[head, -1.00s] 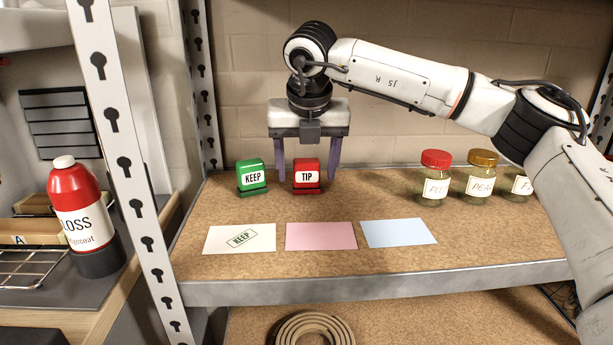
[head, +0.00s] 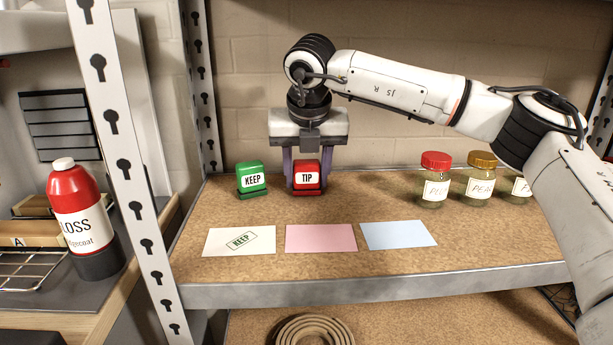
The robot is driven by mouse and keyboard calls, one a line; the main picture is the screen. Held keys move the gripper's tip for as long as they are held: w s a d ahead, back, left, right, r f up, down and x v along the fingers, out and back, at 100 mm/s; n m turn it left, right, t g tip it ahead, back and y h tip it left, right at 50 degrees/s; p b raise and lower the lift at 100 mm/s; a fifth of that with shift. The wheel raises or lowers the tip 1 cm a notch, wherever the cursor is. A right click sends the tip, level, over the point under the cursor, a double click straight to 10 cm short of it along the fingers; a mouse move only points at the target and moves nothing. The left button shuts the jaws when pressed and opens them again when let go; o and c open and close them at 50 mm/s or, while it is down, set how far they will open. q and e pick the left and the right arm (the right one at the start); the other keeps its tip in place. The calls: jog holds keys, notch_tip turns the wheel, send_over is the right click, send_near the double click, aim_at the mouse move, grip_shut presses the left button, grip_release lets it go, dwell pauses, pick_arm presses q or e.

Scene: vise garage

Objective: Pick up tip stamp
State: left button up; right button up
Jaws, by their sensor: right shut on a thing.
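The red tip stamp (head: 307,177), labelled TIP, stands upright on the shelf. My right gripper (head: 307,182) is above and around it, pointing down, with its purple fingers shut on the stamp's left and right sides. The stamp's base appears to be at the shelf surface. The green KEEP stamp (head: 252,180) stands just to the left, apart from the fingers. My left gripper is not in view.
White card (head: 240,241) with a KEEP print, pink card (head: 321,238) and blue card (head: 398,234) lie in front on the shelf (head: 380,292). Jars, including a red-lidded one (head: 434,180), stand right. A perforated post (head: 128,165) rises left.

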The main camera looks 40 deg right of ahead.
aim_at(306, 162)
jog(key=shift+s+a+r, duration=0.1)
jog(key=shift+a+r, duration=0.05)
jog(key=shift+r, duration=0.1)
notch_tip(306, 162, up, 6)
jog(key=shift+r+p, duration=0.25)
jog(key=shift+p, duration=0.1)
jog(key=s+a+b, duration=0.1)
jog(key=s+a, duration=0.4)
jog(key=s, duration=0.3)
jog(key=s+a+b, duration=0.1)
jog(key=s+a, duration=0.4)
jog(key=s, duration=0.3)
jog(key=shift+s, duration=0.4)
jog(key=shift+a+f, duration=0.1)
jog(key=o, duration=0.4)
jog(key=c, duration=0.3)
jog(key=shift+o, duration=0.5)
